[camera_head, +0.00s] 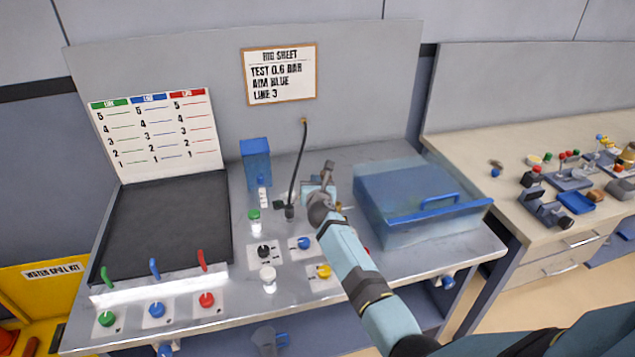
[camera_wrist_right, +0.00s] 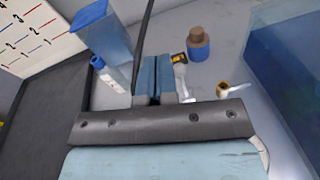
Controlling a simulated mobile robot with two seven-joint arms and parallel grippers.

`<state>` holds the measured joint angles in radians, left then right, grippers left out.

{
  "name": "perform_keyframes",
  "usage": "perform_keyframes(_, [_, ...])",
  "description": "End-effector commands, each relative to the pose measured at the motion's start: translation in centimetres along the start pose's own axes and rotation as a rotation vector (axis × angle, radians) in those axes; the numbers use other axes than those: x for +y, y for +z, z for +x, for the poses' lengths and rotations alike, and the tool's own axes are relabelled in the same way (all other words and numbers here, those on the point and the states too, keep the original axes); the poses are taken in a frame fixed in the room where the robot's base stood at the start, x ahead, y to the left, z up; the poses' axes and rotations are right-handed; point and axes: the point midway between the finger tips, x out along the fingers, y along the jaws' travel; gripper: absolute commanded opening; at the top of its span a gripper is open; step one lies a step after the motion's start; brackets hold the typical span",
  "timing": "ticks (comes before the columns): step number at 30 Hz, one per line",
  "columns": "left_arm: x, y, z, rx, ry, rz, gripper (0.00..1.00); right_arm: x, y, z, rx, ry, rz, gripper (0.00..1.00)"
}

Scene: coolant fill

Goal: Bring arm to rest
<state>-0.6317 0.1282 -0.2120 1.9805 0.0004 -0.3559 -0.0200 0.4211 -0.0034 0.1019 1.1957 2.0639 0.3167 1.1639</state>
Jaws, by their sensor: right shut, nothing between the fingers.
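My right arm reaches in from the lower right of the head view. Its gripper (camera_head: 326,178) is over the back middle of the metal bench (camera_head: 365,268), partly hidden by its own wrist. In the right wrist view the two blue-grey fingers (camera_wrist_right: 154,82) are together with nothing between them. A black hose (camera_head: 298,165) with a dark end rises just left of the gripper. It also passes behind the fingers in the right wrist view (camera_wrist_right: 144,28). I cannot tell whether they touch. My left gripper is not in view.
A blue tank (camera_head: 256,162) and a blue-capped bottle (camera_head: 263,197) stand left of the gripper. Green-capped (camera_head: 254,224) and white-capped (camera_head: 268,280) bottles stand among knobs in front.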

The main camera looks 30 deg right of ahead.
Motion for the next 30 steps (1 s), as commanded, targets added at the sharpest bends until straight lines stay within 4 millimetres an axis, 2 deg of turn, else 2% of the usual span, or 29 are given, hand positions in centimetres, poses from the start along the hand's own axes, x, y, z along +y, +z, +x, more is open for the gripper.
perform_keyframes(12, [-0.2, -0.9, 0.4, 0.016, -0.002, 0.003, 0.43, -0.1, -0.2, -0.2, -0.003, 0.003, -0.019, 0.00])
perform_keyframes(14, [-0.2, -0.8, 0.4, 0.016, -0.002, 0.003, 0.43, -0.2, -0.7, -0.9, -0.014, 0.011, -0.080, 0.00])
perform_keyframes(17, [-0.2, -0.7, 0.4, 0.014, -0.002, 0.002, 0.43, -0.6, -2.4, -3.4, -0.054, 0.047, -0.311, 0.00])
perform_keyframes(20, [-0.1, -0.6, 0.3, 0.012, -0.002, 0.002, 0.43, -0.6, -5.0, -7.8, -0.121, 0.117, -0.689, 0.00])
perform_keyframes(23, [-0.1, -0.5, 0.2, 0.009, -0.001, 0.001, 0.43, -0.1, -8.0, -13.4, -0.207, 0.212, -1.125, 0.00])
perform_keyframes(29, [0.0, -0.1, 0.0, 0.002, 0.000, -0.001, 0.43, 0.7, -14.3, -25.9, -0.411, 0.430, -1.958, 0.00])
perform_keyframes(30, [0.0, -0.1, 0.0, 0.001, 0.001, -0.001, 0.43, 0.6, -15.6, -28.6, -0.460, 0.479, -2.116, 0.00])
